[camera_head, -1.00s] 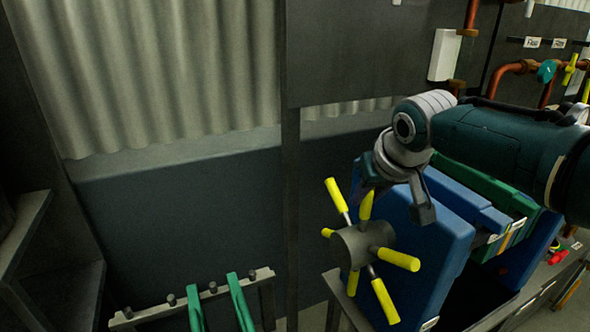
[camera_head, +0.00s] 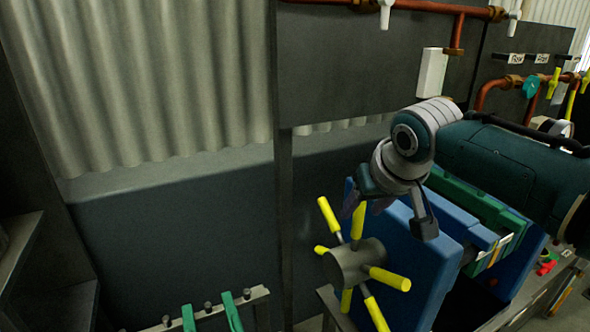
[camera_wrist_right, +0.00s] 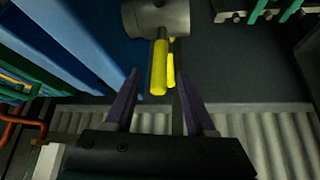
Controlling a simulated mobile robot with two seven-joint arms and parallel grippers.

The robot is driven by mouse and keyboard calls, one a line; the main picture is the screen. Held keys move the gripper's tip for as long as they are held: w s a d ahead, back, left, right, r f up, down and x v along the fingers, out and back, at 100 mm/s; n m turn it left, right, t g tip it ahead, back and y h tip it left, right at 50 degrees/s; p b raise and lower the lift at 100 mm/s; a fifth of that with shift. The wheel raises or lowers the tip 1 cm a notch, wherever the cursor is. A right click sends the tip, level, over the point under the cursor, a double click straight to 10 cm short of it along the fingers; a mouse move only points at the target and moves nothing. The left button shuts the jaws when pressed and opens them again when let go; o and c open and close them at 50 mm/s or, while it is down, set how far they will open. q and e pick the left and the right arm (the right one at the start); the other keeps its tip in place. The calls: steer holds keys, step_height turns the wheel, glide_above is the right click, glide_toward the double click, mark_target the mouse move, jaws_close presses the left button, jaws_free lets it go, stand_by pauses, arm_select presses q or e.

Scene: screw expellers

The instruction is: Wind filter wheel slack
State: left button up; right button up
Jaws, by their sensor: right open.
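The filter wheel has a grey hub (camera_head: 354,262) with several yellow-tipped spokes and stands in front of a blue filter plate (camera_head: 395,275). In the right wrist view the hub (camera_wrist_right: 156,18) is at the top. My right gripper (camera_head: 402,214) is open, above and to the right of the hub in the head view. In the right wrist view a yellow handle (camera_wrist_right: 158,70) shows between its two purple fingers (camera_wrist_right: 158,84). I cannot tell whether the handle lies fully between them in depth. No contact is visible. My left gripper is not in view.
Blue and green filter plates (camera_head: 470,205) stand behind the wheel. A metal rack (camera_head: 262,293) with green bars (camera_head: 231,312) is at lower left. Copper pipes (camera_head: 425,7) and a white box (camera_head: 431,73) are on the back wall. Space left of the wheel is free.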

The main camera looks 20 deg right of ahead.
steer(key=p+v, duration=0.1)
steer(key=v, duration=0.5)
steer(key=shift+s, duration=0.1)
stand_by(0.3)
